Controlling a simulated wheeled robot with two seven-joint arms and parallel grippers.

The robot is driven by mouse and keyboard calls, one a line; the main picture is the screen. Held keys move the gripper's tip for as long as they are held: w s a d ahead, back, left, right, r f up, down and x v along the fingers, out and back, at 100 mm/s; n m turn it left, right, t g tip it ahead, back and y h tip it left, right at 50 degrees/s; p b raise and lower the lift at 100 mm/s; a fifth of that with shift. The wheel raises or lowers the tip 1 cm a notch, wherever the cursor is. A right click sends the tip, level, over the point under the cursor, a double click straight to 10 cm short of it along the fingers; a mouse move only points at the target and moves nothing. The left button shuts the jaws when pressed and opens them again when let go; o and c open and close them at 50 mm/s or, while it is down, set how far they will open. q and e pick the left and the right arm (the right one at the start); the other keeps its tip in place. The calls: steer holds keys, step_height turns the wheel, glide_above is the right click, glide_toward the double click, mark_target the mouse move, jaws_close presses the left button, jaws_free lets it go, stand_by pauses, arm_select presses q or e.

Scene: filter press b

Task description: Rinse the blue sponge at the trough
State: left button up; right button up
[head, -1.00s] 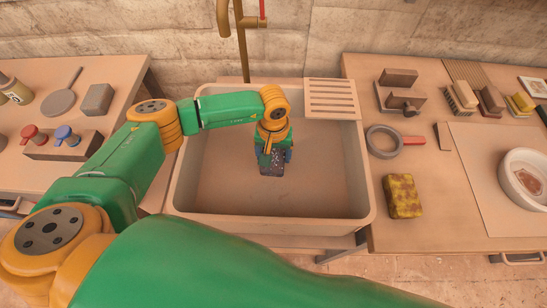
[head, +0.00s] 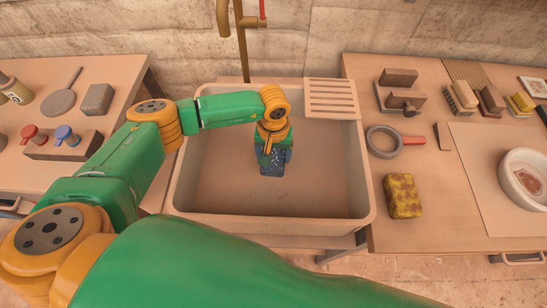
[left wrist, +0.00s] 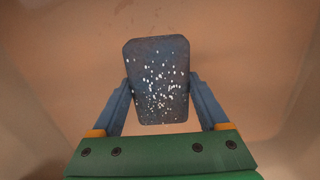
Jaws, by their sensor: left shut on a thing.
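The trough (head: 205,215) is a pale, deep basin in the middle of the head view. My left gripper (head: 272,158) reaches down inside it, shut on the blue sponge (head: 272,168). In the left wrist view the sponge (left wrist: 160,85) is a dark grey-blue block with many white specks, clamped between the two blue fingers of the gripper (left wrist: 160,100). The trough floor (left wrist: 235,45) shows beyond it; I cannot tell whether the sponge touches it. My right gripper is not in view.
A brass tap pipe (head: 241,45) stands behind the trough. A slatted rack (head: 331,99) covers its back right corner. The right table holds a yellow stained sponge (head: 403,196), a ring-shaped magnifier (head: 384,142), brushes and a white bowl (head: 525,177). The left table holds red and blue stamps.

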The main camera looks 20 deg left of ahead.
arm_select(q)
step_height(320, 180, up, 14)
steer(key=p, duration=0.8)
steer(key=shift+p, duration=0.4)
steer(key=shift+r, duration=0.6)
stand_by(1.2)
step_height(320, 180, up, 4)
steer(key=shift+p, duration=1.15)
